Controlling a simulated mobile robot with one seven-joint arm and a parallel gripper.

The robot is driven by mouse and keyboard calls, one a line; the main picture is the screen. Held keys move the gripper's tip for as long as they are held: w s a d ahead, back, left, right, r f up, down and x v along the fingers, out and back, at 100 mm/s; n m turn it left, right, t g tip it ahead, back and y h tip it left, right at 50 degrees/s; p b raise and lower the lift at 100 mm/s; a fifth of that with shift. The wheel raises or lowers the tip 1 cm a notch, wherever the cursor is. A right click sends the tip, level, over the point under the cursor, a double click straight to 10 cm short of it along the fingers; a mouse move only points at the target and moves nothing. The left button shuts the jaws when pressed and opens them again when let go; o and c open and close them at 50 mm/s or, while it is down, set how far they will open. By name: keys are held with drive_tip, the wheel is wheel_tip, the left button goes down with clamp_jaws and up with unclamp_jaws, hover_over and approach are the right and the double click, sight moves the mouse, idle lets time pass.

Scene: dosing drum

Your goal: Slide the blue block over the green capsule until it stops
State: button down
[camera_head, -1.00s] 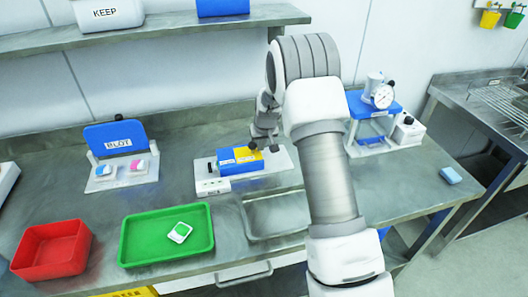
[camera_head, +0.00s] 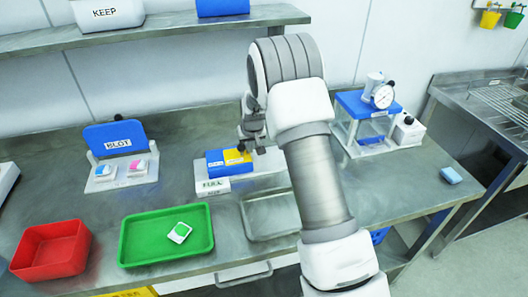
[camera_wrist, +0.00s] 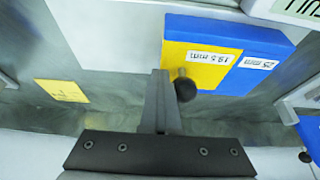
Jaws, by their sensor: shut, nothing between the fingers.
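The blue block (camera_head: 214,161) has a yellow section (camera_head: 237,157) on its right and sits on a pale base plate (camera_head: 268,166). In the wrist view the blue part (camera_wrist: 268,45) reads 25 mm and the yellow part (camera_wrist: 198,42) reads 19.5 mm. A black ball knob (camera_wrist: 185,90) sticks out of the yellow end. My gripper (camera_wrist: 161,82) is shut and empty beside this knob; I cannot tell whether they touch. In the head view my gripper (camera_head: 247,146) is at the yellow end, partly hidden by my arm. I see no green capsule; the block may cover it.
A small sign reading FULL (camera_head: 212,186) is in front of the block. A green tray (camera_head: 135,243) with a small card, a red tray (camera_head: 52,250) and a metal tray (camera_head: 268,232) lie in front. A BLOT stand (camera_head: 115,137) is left, a dial gauge stand (camera_head: 372,115) right.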

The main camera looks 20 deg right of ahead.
idle(0.5)
drive_tip(key=shift+d+b, duration=0.35)
drive_tip(key=shift+d, duration=0.3)
wheel_tip(320, 180, up, 8)
drive_tip(key=p, duration=0.4)
idle(0.5)
drive_tip(key=s+a+r, duration=0.1)
drive_tip(key=s+r, duration=1.6)
drive_tip(key=r, duration=0.2)
drive_tip(key=s+r+t, duration=0.1)
drive_tip(key=s+r, duration=0.1)
drive_tip(key=s, duration=2.1)
drive_tip(key=shift+s+a+r, duration=0.15)
drive_tip(key=shift+s+a, duration=0.15)
drive_tip(key=shift+a, duration=0.05)
